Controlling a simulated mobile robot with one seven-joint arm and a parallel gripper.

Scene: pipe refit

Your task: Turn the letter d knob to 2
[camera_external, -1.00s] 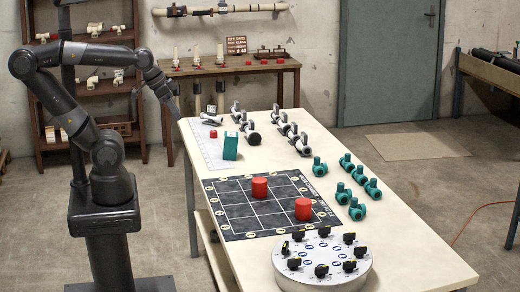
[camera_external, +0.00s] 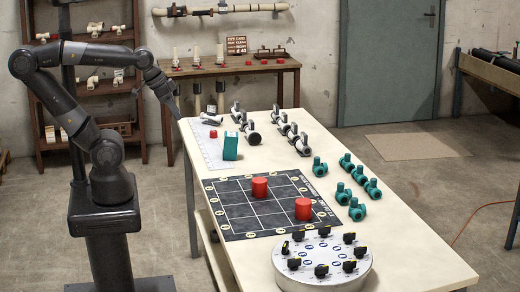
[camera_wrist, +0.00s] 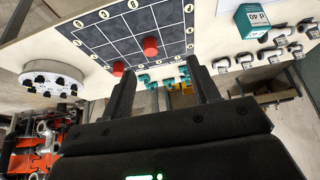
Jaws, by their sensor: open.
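A round silver-white knob plate (camera_external: 321,281) sits at the near end of the white table, with several black knobs (camera_external: 321,271) in a ring and markings beside them. The letters are too small to read, so I cannot tell which knob is d or where it points. My gripper (camera_external: 176,113) is over the table's far left corner, well away from the plate. In the wrist view my gripper (camera_wrist: 160,80) is open, its two fingers apart with nothing held between them.
A black grid mat (camera_external: 234,222) with two red cylinders (camera_external: 303,209) lies between my gripper and the plate. A teal box (camera_external: 230,146), grey pipe fittings (camera_external: 254,138) and several teal valves (camera_external: 357,210) stand on the table. The table's front right corner is bare.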

